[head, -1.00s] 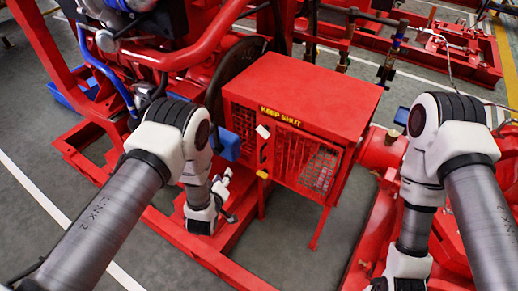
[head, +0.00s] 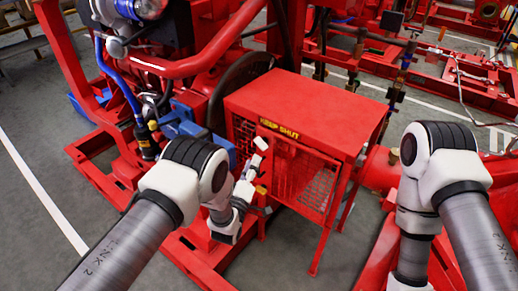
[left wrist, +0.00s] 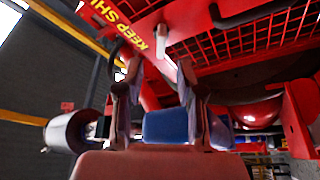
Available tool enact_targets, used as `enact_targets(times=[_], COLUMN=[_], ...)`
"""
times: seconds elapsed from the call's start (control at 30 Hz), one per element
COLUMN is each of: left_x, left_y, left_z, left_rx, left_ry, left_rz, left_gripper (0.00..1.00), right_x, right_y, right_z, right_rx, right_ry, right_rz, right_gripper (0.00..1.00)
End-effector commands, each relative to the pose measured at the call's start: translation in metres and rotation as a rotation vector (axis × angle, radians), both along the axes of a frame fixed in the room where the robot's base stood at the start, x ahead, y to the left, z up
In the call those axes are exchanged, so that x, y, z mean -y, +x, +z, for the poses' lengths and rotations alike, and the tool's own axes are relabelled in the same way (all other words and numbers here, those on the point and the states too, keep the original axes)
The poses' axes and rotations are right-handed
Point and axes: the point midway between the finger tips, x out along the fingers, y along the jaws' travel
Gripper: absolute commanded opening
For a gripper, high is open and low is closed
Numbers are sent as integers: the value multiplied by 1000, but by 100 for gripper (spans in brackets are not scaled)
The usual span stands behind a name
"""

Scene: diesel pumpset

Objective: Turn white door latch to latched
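The white door latch (head: 261,144) is a small white handle on the front of the red cage box, at the left end of the yellow "KEEP SHUT" label (head: 279,129). In the left wrist view the latch (left wrist: 161,40) stands out near the label, just beyond and between my fingertips. My left gripper (head: 254,170) is close below the latch in the head view. In the left wrist view its two fingers (left wrist: 161,68) are spread apart with nothing held. I see no clear contact with the latch. My right gripper is out of view below the picture.
The red cage box (head: 315,105) has mesh doors and stands on a red frame. A yellow piece (head: 261,189) sits low on its front, close to my left gripper. Blue parts (head: 185,125) and a red engine frame crowd the left side. Grey floor (head: 285,240) is open in front.

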Motion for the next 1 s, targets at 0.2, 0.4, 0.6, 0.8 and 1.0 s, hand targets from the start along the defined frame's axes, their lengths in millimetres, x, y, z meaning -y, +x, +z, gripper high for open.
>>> enact_targets(times=[0.2, 0.4, 0.6, 0.8, 1.0], left_x=[9, 16, 18, 18, 18], left_y=[34, 64, 70, 70, 70], left_z=[7, 14, 16, 15, 15], left_rx=[4, 0, -2, -3, -2], left_ry=[-1, -1, 1, 2, 2], left_rz=[1, 2, 2, 2, 2], left_gripper=[38, 38, 38, 2, 0], right_x=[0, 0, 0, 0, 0], right_y=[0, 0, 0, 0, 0], right_z=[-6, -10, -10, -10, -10], right_rx=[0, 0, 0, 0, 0], right_ry=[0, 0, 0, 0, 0], right_rz=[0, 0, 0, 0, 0], right_gripper=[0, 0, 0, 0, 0])
